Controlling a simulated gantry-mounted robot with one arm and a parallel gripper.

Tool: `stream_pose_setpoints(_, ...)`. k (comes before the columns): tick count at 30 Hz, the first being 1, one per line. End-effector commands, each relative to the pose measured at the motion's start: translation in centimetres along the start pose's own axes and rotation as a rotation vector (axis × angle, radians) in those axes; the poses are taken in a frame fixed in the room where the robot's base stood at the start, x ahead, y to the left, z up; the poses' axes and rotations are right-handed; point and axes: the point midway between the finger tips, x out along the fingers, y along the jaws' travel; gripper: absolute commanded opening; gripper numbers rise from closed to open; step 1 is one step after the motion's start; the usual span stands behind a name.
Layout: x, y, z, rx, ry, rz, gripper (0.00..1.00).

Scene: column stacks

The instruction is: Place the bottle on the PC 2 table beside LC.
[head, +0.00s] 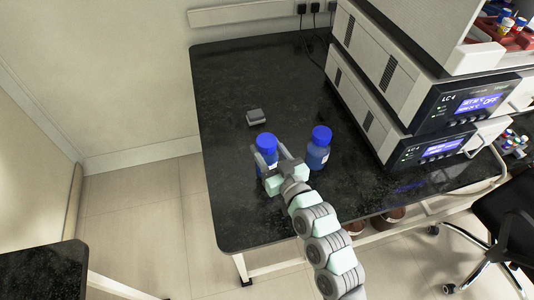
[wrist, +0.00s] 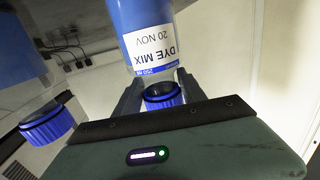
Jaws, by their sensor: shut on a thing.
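A blue bottle with a blue cap (head: 266,142) is upright between the fingers of my gripper (head: 271,162), over the black table (head: 222,105). In the wrist view my gripper (wrist: 160,92) is shut on this bottle, around its neck and cap. Its label (wrist: 150,48) reads "DYE MIX 20 NOV" and appears inverted. I cannot tell whether its base touches the table. The LC (head: 400,70) is a stack of white units with dark front panels on the right side of the table.
A second blue-capped bottle (head: 318,150) stands just right of the held one; its cap also shows in the wrist view (wrist: 47,124). A small grey block (head: 254,117) lies behind. The table's left part is clear. A black chair (head: 495,210) is at the right.

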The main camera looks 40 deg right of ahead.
Motion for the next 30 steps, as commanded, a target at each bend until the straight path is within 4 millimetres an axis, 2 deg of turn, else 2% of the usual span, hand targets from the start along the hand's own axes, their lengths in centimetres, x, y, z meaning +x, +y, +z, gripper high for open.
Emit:
stream_pose_setpoints(1,0.08,-0.06,1.04,-0.001,0.000,-0.001,0.00)
stream_pose_setpoints(2,0.08,-0.04,1.25,-0.002,0.001,0.000,0.00)
stream_pose_setpoints(14,0.09,-0.02,1.65,-0.002,0.005,0.000,0.00)
stream_pose_setpoints(15,0.08,-0.01,1.61,-0.002,0.005,0.000,0.50)
stream_pose_setpoints(23,0.07,-0.01,1.60,-0.001,0.003,0.000,0.70)
stream_pose_setpoints(30,0.06,-0.02,1.54,-0.001,0.003,0.000,0.70)
